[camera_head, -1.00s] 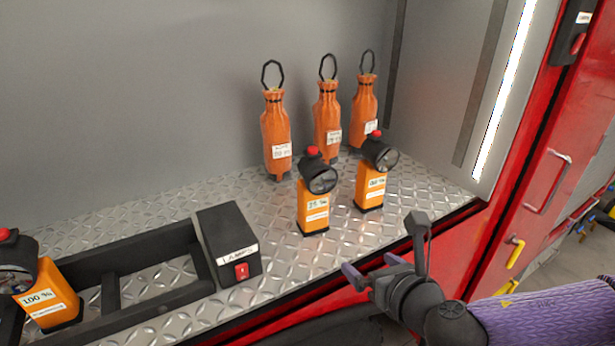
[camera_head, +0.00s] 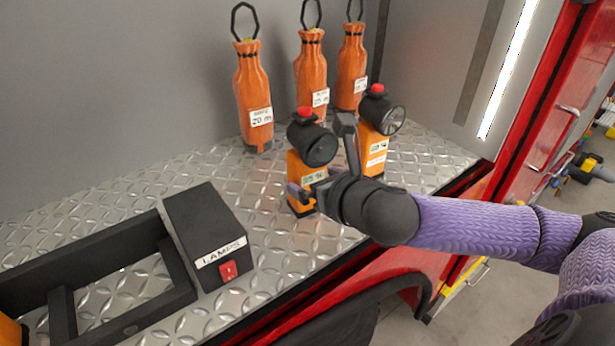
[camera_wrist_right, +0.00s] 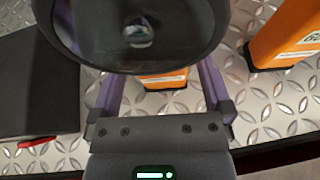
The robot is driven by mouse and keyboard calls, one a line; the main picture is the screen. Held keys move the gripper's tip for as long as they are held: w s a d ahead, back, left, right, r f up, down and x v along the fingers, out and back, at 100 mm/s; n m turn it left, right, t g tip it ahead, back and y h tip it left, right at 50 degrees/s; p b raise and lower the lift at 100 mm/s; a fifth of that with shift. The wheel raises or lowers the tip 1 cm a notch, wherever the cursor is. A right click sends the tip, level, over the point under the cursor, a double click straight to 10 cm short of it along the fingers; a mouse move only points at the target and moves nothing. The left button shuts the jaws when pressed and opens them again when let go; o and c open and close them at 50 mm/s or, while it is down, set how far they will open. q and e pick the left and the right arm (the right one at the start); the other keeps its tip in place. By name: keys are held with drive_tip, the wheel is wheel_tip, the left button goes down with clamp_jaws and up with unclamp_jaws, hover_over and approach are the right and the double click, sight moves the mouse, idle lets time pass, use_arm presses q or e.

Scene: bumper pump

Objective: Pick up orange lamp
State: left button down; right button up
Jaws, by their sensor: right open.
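An orange lamp with a black round head and a red top button (camera_head: 306,165) stands upright on the metal shelf. It also shows in the right wrist view (camera_wrist_right: 165,80), its black head (camera_wrist_right: 140,32) filling the top of the picture. A second orange lamp (camera_head: 377,140) stands just behind it to the right, and its body shows in the wrist view (camera_wrist_right: 288,35). My right gripper (camera_head: 312,190) is open at the nearer lamp's body. In the wrist view its two purple fingers (camera_wrist_right: 160,95) reach along both sides of that lamp. My left gripper is not in view.
Several orange bottle-like bags with loop handles (camera_head: 254,95) stand along the back wall. A black box labelled LAMPS with a red switch (camera_head: 208,235) and a black frame (camera_head: 95,270) lie at left. The diamond-plate shelf (camera_head: 130,180) is bare behind them.

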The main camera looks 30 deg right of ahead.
drive_tip(key=x, duration=0.2)
drive_tip(key=shift+w+f, duration=0.15)
drive_tip(key=shift+w, duration=0.15)
drive_tip(key=shift+s, duration=0.1)
drive_tip(key=shift+c, duration=0.7)
clamp_jaws()
